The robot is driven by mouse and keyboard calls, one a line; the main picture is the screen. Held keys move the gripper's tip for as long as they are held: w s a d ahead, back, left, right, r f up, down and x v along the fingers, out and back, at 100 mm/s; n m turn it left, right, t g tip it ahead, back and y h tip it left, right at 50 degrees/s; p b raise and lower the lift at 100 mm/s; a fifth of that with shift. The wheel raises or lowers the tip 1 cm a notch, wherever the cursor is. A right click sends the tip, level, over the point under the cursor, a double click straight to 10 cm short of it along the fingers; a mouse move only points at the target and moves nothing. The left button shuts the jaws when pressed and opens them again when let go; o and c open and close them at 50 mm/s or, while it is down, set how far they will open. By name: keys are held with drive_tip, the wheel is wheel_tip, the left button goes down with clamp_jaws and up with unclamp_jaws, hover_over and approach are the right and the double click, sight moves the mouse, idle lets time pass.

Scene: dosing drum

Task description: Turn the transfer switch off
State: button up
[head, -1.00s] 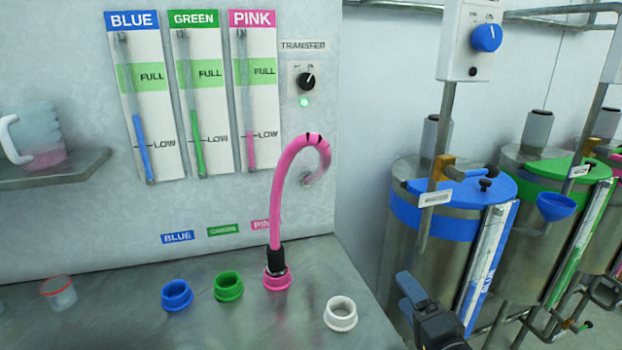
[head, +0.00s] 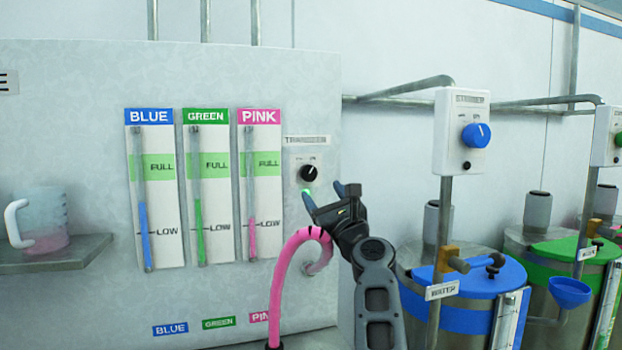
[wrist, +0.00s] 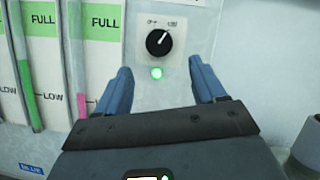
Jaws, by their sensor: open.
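The transfer switch (head: 309,173) is a black rotary knob on a light plate under a "TRANSFER" label, on the panel right of the pink gauge. In the wrist view the knob (wrist: 160,42) has its white pointer turned to the upper right, toward the right-hand marking. A green light (wrist: 157,73) glows below it. My gripper (head: 324,194) is open and empty, just below and right of the switch in the head view. In the wrist view its two blue fingers (wrist: 162,84) stand apart, with the knob beyond and between them.
A pink hose (head: 294,262) arches below my gripper. Blue, green and pink gauges (head: 205,190) are to the left. A shelf (head: 50,260) holds a jug. A stirrer box (head: 462,132) and drums (head: 467,290) stand at right.

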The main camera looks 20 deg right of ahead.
sight(310, 175)
drive_tip(key=shift+r+x, duration=0.15)
drive_tip(key=shift+x, duration=1.9)
drive_tip(key=shift+r+x, duration=0.1)
drive_tip(key=shift+x, duration=1.95)
drive_tip(key=shift+s+a, duration=0.1)
drive_tip(key=c, duration=1.1)
